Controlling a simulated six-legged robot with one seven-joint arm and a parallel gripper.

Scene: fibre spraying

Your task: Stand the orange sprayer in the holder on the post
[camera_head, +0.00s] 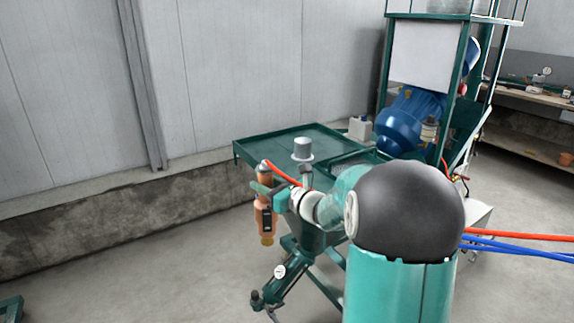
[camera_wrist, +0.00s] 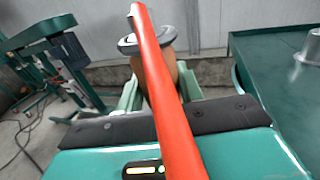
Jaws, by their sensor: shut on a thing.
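The orange sprayer (camera_head: 265,218) hangs upright in my gripper (camera_head: 268,194), left of the green machine in the head view. My gripper is shut on its upper part. In the wrist view the sprayer's copper-orange body (camera_wrist: 158,80) stands between the pale green fingers (camera_wrist: 160,97), with a grey round cap on top. A red hose crosses in front and hides part of it. A green post (camera_wrist: 78,60) with a dark bracket stands apart at the left of the wrist view. I cannot tell whether that bracket is the holder.
A green tray table (camera_head: 285,141) stands behind my gripper, with a grey cylinder (camera_head: 302,147) near its front. A blue motor (camera_head: 412,122) and frame stand at the right. A gauge (camera_head: 279,271) sits on a sloping green tube below. The floor at left is mostly clear.

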